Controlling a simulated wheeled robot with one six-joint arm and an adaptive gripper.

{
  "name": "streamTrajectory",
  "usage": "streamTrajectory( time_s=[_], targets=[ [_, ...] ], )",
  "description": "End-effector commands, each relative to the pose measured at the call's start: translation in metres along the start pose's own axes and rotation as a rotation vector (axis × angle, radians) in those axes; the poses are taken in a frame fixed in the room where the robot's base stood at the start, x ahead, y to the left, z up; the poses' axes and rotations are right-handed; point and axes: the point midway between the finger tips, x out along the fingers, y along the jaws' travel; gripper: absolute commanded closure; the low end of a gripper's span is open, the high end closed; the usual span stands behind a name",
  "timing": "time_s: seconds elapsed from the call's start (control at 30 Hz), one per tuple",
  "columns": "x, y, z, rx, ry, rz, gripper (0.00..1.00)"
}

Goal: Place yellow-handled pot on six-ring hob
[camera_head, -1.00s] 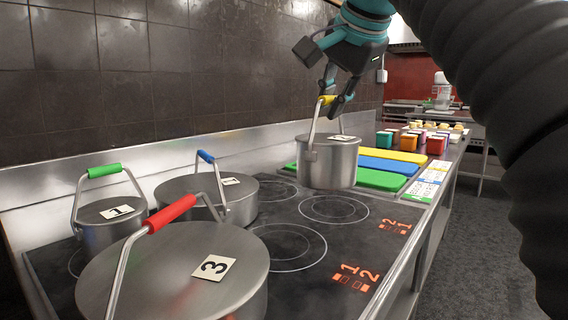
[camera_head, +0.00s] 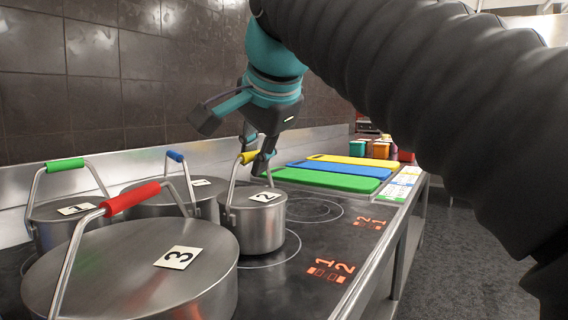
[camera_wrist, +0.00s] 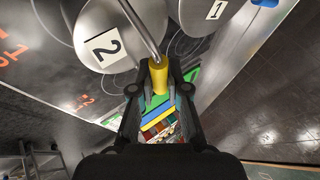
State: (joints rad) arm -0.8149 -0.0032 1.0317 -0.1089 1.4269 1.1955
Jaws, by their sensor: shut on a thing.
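The yellow-handled pot (camera_head: 262,228) is a small steel pot with a lid labelled 2. It hangs or stands upright over the near-right ring area of the black hob (camera_head: 300,272). I cannot tell whether its base touches the glass. My gripper (camera_head: 255,153) is above it, shut on the yellow handle (camera_head: 249,157). The wrist view shows the handle (camera_wrist: 158,74) between the fingers and the lid (camera_wrist: 92,22) beside it. The gripper hides part of the handle.
A large red-handled pot (camera_head: 120,265) labelled 3 stands close at the front left. A blue-handled pot (camera_head: 150,206) and a green-handled pot (camera_head: 50,230) stand behind it. Chopping boards (camera_head: 325,182) lie beyond the hob. A ring (camera_head: 310,209) at the right is free.

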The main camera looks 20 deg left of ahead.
Motion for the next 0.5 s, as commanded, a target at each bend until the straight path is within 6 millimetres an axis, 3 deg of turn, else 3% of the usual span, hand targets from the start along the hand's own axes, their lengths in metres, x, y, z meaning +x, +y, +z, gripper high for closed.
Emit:
streamTrajectory(
  time_s=[0.37,0.4,0.47,0.5],
  targets=[
    [0.0019,0.0018,0.0008,0.000,0.001,-0.003,1.00],
    [0.0017,0.0015,0.0006,0.000,0.001,-0.002,0.78],
    [0.0016,0.0013,0.0006,0.000,0.001,-0.002,0.63],
    [0.0016,0.0013,0.0006,0.000,0.001,-0.001,0.60]
  ],
)
